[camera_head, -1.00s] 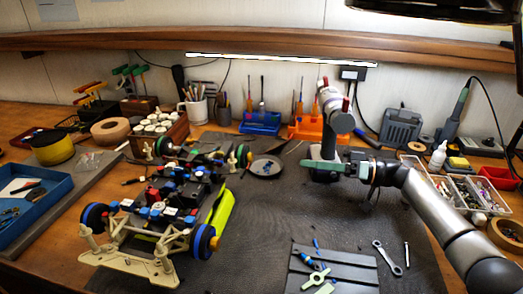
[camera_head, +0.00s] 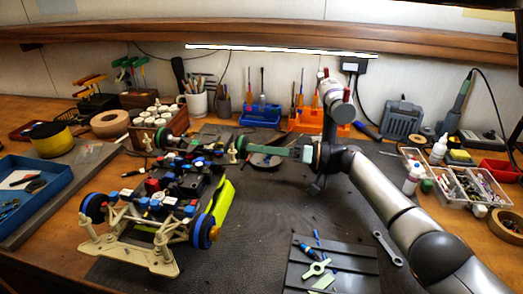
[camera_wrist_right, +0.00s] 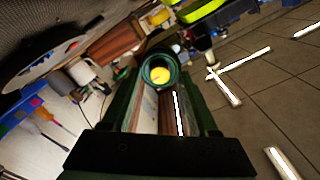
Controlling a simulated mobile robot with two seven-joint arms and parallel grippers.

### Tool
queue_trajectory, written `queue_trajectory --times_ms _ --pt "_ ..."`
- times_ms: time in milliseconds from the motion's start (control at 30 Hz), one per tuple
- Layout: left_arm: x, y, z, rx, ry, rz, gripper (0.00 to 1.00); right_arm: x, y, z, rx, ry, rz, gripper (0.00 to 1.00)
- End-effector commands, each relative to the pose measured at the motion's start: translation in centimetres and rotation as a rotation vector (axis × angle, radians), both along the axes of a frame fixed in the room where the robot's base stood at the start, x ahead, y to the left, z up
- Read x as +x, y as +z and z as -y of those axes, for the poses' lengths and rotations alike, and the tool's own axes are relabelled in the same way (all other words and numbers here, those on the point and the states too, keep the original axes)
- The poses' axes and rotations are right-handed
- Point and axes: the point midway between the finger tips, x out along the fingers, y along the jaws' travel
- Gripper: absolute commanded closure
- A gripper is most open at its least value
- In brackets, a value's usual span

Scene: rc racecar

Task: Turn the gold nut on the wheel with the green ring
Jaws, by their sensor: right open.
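The RC car chassis (camera_head: 170,190) stands on the dark mat at left. Its wheel with the green ring (camera_head: 241,147) is at the far right corner. In the right wrist view the green ring (camera_wrist_right: 159,61) is round with a gold nut (camera_wrist_right: 160,76) at its centre. My right gripper (camera_head: 249,149) reaches in from the right, its dark green fingers pointing at this wheel. It is open; the fingers (camera_wrist_right: 162,97) lie either side of the line to the nut. I cannot tell whether they touch the ring. My left gripper is out of view.
A dish (camera_head: 264,160) lies partly hidden behind my right gripper. A dark grooved tray (camera_head: 350,258) with tools is in front, a wrench (camera_head: 388,248) beside it. A blue tool holder (camera_head: 260,117) stands behind. The mat between car and tray is clear.

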Motion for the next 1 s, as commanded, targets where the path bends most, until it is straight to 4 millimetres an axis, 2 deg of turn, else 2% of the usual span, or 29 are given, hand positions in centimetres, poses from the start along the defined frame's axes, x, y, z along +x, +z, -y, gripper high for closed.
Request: queue_trajectory --times_ms 133,667,1000 --pt "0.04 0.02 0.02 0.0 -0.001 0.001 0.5 0.0 0.02 0.01 0.0 0.0 0.0 0.41" --pt "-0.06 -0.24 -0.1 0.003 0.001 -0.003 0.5 -0.03 -0.01 0.04 0.001 0.001 0.0 1.0" --pt "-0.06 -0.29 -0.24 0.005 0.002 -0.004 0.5 -0.02 -0.03 0.05 -0.003 0.001 0.013 1.0"
